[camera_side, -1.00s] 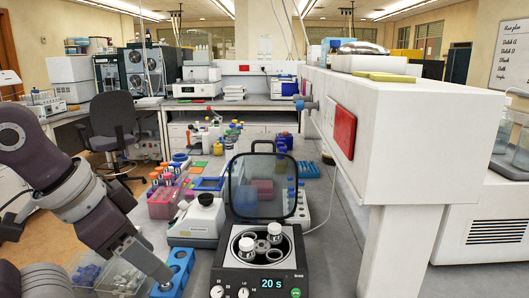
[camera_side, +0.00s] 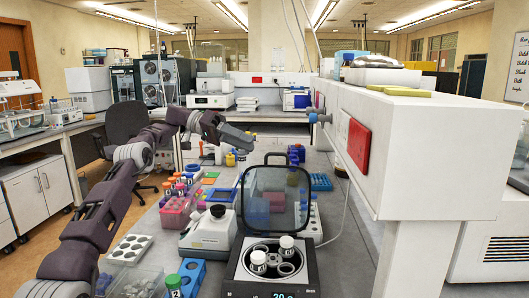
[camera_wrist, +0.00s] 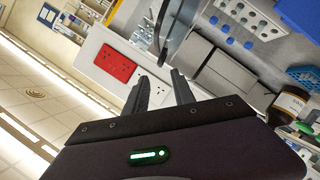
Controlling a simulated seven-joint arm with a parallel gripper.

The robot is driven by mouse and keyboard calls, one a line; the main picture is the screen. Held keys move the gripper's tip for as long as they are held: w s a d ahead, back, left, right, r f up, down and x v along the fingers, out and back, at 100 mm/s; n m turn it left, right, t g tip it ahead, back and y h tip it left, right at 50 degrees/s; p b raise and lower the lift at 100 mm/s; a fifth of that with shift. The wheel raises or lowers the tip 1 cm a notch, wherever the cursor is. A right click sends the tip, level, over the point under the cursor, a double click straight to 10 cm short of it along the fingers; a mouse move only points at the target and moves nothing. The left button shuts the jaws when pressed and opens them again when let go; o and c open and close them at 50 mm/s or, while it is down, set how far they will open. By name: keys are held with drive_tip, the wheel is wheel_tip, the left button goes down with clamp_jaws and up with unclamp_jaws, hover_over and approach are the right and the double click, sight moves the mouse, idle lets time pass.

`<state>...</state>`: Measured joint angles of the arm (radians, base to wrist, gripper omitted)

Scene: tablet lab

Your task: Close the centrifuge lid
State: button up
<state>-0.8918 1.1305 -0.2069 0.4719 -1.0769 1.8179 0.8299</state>
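The centrifuge (camera_side: 240,272) is a dark box at the lower middle of the side view, with white-capped tubes in its rotor bowl. Its display is cut by the bottom edge. Its clear, dark-framed lid (camera_side: 275,228) stands raised, upright at the back of the bowl. My gripper (camera_side: 250,141) is above and behind the lid, to its upper left, apart from it. In the wrist view my gripper (camera_wrist: 160,76) shows two dark fingers spread with an empty gap between them. A dark curved edge near the top there may be the lid; I cannot tell.
A white instrument (camera_side: 207,236) and a pink tube rack (camera_side: 175,212) stand left of the centrifuge. A blue rack (camera_side: 192,271) with a green-capped tube is at the front left. A white shelf wall with a red panel (camera_side: 358,143) rises on the right. Bench right of the centrifuge is clear.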

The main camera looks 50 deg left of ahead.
drive_tip(key=x, duration=0.6)
drive_tip(key=shift+d+f, duration=0.25)
drive_tip(key=shift+d, duration=0.05)
clamp_jaws()
idle(1.2)
